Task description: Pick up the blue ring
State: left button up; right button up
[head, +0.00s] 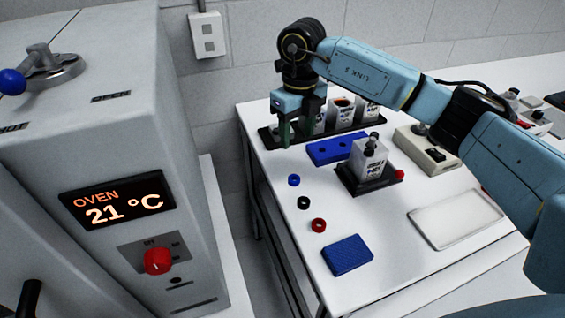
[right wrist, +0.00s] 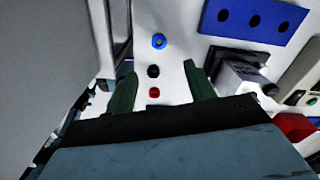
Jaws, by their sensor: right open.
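The blue ring (head: 294,180) lies flat on the white table near its left edge, in front of the blue block with holes. It also shows in the right wrist view (right wrist: 159,41), beyond the fingertips and above the black and red rings. My right gripper (head: 299,137) points down over the table's back left part, behind the blue ring in the head view. My left gripper is in neither view.
A black ring (head: 303,203) and a red ring (head: 318,225) lie in front of the blue ring. The blue holed block (head: 336,150), a bottle on a black stand (head: 368,184), a bottle rack (head: 270,136) and a blue mat (head: 347,255) are nearby. The oven (head: 110,150) stands left.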

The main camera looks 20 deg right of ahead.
notch_tip(320, 180, down, 3)
send_over(295, 174)
jog(key=s, duration=0.2)
notch_tip(295, 174, down, 4)
jog(key=shift+w+a+r, duration=0.1)
jog(key=shift+a, duration=0.05)
jog(key=shift+f, duration=0.75)
jog(key=f, duration=0.4)
jog(key=shift+a+f, duration=0.2)
jog(key=shift+f, duration=0.05)
jog(key=shift+w+f, duration=0.1)
jog(key=shift+f, duration=0.05)
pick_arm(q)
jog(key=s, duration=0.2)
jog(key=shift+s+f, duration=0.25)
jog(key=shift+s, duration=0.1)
pick_arm(e)
jog(key=shift+c, duration=0.2)
jog(key=c, duration=1)
